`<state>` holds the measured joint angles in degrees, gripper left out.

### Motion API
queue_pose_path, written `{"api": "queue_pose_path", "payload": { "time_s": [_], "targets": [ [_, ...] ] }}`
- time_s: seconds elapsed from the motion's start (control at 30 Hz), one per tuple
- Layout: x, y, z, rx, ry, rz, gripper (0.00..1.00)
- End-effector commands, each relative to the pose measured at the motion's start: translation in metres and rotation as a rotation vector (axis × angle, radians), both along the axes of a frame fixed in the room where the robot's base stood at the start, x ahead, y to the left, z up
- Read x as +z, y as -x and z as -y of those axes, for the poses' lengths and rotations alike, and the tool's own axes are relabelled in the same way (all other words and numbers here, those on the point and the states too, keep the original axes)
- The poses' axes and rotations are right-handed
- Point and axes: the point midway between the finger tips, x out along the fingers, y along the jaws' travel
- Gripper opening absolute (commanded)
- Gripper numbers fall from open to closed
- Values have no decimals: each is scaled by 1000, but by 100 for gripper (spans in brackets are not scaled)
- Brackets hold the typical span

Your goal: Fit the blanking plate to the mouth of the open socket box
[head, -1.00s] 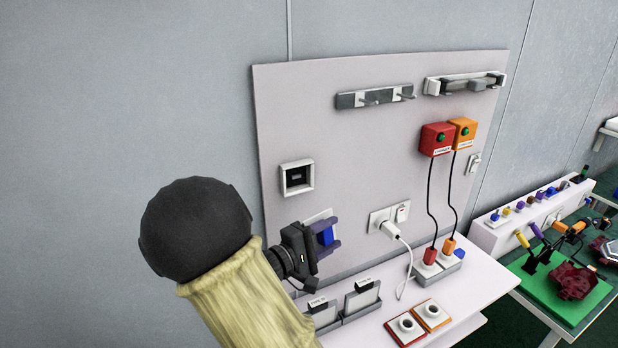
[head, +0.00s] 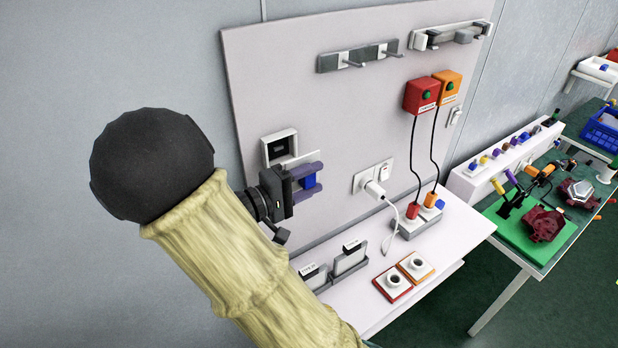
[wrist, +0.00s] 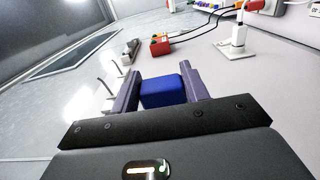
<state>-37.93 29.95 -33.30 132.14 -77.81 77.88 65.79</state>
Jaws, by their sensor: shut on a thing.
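The open socket box (head: 281,149) is on the upright panel, a white frame with a dark mouth. My gripper (head: 315,181) is just below and right of it in the head view. Its purple fingers are shut on a blue block (head: 309,183); the wrist view also shows this block (wrist: 163,92) between the fingers. A white plate (head: 302,159), seemingly the blanking plate, shows as a sliver behind the fingers, overlapping the box's lower right in the picture. Most of it is hidden, and I cannot tell whether it touches the box. The mouth's dark inside still shows.
A double socket with a white plug (head: 374,188) is right of my gripper. Red (head: 421,96) and orange (head: 447,87) boxes with hanging cables are further right, a hook rail (head: 358,57) above. Labelled holders (head: 349,258) stand on the bench below.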

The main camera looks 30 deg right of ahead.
Motion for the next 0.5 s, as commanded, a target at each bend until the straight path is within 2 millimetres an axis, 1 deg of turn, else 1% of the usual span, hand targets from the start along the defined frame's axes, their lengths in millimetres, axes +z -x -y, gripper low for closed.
{"api": "queue_pose_path", "payload": {
  "time_s": [0.17, 0.5],
  "targets": [
    [0, -7, -2, 3, 0, 1, 21],
    [0, -38, -3, 4, 0, 1, 21]
  ]
}}
